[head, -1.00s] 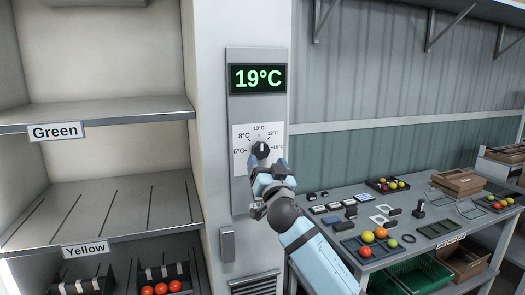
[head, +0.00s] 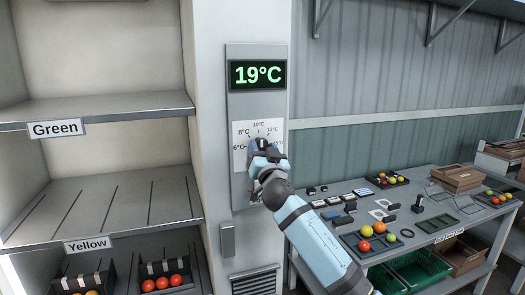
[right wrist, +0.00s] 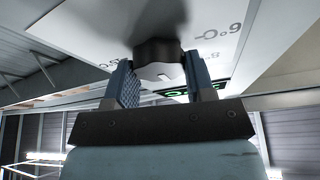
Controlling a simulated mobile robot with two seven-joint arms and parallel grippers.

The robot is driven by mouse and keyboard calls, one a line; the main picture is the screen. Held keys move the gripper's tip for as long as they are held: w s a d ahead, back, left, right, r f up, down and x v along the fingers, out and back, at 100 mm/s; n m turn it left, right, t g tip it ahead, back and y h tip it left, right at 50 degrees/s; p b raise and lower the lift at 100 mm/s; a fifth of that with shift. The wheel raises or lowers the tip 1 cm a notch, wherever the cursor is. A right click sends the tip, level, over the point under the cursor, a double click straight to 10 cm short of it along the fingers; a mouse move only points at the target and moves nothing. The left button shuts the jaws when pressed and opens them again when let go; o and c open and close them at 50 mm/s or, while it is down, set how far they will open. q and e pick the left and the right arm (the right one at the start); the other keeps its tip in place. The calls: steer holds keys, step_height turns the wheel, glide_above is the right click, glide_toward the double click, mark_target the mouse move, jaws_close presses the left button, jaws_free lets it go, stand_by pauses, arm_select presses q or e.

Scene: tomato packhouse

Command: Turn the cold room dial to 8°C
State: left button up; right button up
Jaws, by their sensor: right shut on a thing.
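The cold room dial is a dark knob (right wrist: 158,52) on a white scale plate (head: 241,132) fixed to the wall panel. Marks such as 6°C, 8°C, 10°C and 12°C ring it. The green display (head: 258,75) above reads 19°C. My right gripper (head: 262,146) is at the dial, with its fingers on either side of the knob, shut on it. In the right wrist view the fingers (right wrist: 162,78) flank the knob. The gripper hides much of the dial in the head view, so its exact setting is hard to read. My left gripper is out of view.
A shelf rack (head: 100,107) labelled Green and Yellow stands at left, with tomatoes in dark trays below. A work table (head: 335,235) with trays, tomatoes and small parts is at right. A handle (head: 227,240) sits on the wall below the panel.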

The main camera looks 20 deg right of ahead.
steer(key=shift+n, duration=0.4)
steer(key=shift+n+y, duration=0.6)
steer(key=shift+n, duration=0.2)
steer(key=n+y+p, duration=0.1)
steer(key=n+y, duration=0.1)
steer(key=n, duration=0.1)
steer(key=shift+d+r+n+p, duration=0.1)
steer(key=shift+n+p, duration=0.2)
steer(key=n+y+p, duration=0.2)
steer(key=n, duration=0.2)
steer(key=shift+g+p, duration=0.3)
steer(key=shift+n+g+y+p, duration=0.3)
steer(key=shift+n+y+p, duration=0.3)
steer(key=shift+n, duration=0.9)
steer(key=o, duration=0.9)
